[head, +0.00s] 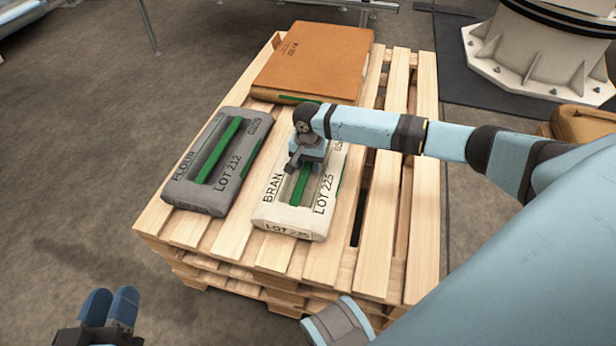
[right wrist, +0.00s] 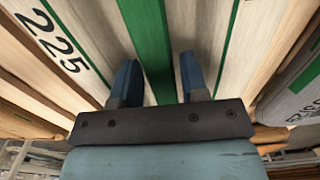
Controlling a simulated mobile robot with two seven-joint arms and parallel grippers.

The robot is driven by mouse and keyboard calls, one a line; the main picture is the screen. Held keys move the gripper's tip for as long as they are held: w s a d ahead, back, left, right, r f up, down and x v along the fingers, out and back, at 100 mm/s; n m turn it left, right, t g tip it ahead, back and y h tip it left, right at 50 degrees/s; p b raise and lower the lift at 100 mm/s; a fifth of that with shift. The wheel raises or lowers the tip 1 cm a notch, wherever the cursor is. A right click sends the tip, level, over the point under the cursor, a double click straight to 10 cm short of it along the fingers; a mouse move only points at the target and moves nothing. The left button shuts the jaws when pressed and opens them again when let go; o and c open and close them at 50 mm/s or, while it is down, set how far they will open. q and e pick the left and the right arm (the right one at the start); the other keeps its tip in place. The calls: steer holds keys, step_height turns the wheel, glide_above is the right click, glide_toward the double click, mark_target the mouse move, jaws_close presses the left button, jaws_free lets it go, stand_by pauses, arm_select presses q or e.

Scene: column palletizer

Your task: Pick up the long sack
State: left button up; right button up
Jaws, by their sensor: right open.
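A pale sack marked BRAN, LOT 225 (head: 270,215) lies flat on the wooden pallet, with a green strip (head: 303,183) along its top. A grey sack marked FLOUR, LOT 212 (head: 232,185) lies beside it on the left, with its own green strip. Which one is meant by long I cannot tell. My right gripper (head: 294,166) is over the pale sack and hides part of it. In the right wrist view my right gripper (right wrist: 158,78) is open, its fingers on either side of the green strip. My left gripper (head: 108,306) is empty, its fingers together, off the pallet.
A large brown carton or sack (head: 315,58) lies at the far end of the pallet (head: 384,245). The pallet's right side is bare slats. A white bolted pedestal (head: 540,55) stands at the upper right. Another brown object (head: 582,122) is at the right edge.

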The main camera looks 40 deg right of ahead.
steer(key=shift+f, duration=0.5)
jaws_close()
steer(key=shift+w+r, duration=0.1)
steer(key=shift+r, duration=0.1)
